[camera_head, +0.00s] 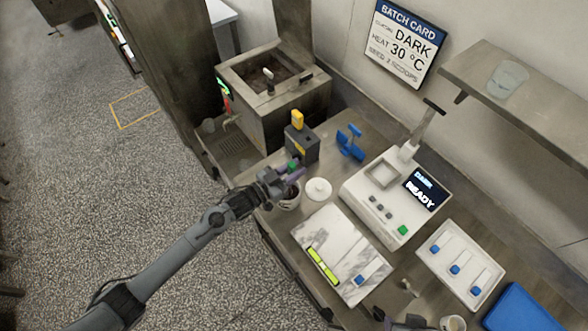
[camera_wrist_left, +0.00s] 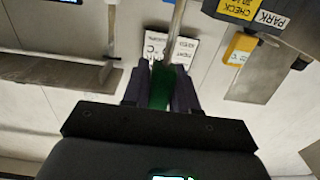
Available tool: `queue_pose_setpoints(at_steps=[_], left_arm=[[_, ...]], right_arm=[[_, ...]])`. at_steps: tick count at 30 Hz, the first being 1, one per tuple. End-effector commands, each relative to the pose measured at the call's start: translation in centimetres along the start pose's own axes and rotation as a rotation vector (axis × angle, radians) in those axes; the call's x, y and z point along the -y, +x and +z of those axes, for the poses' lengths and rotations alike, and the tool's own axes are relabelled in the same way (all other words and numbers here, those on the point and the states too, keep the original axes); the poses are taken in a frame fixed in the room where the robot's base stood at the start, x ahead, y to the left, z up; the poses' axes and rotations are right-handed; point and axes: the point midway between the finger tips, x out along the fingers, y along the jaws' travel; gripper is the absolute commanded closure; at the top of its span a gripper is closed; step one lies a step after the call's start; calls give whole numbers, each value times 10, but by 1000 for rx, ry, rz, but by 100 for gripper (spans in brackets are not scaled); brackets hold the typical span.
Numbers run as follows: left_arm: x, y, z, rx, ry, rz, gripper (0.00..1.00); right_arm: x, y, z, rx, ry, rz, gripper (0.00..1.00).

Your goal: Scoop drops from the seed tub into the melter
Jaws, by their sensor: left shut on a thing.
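My left gripper (camera_head: 287,175) is shut on a green handle (camera_wrist_left: 161,86), which a thin metal shaft (camera_wrist_left: 177,22) extends in the left wrist view. This looks like the scoop; its bowl is hard to make out. The gripper is just above a small round tub (camera_head: 289,201) with dark contents, likely the seed tub, and partly covers it. A white round lid (camera_head: 318,189) lies beside the tub. The melter (camera_head: 262,122), a steel box with dark chocolate inside, stands further back. A dark part at the bottom edge may be my right gripper (camera_head: 398,321); its jaws are unclear.
A marble slab (camera_head: 338,240), a white READY machine (camera_head: 389,205) and a tray (camera_head: 462,262) fill the right. A shelf (camera_head: 520,88) overhangs the back right.

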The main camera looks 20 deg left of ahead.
Motion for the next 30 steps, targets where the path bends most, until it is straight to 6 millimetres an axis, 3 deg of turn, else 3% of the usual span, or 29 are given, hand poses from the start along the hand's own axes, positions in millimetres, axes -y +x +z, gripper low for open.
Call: queue_pose_setpoints(at_steps=[1,19,30], left_arm=[[0,0,-11,-2,0,0,100],[0,0,-70,-1,0,1,100],[0,0,-78,0,0,0,100]], right_arm=[[0,-10,-3,0,1,-1,49],[-1,-61,-20,-1,7,-6,49],[-2,-67,-22,0,1,-1,49]])
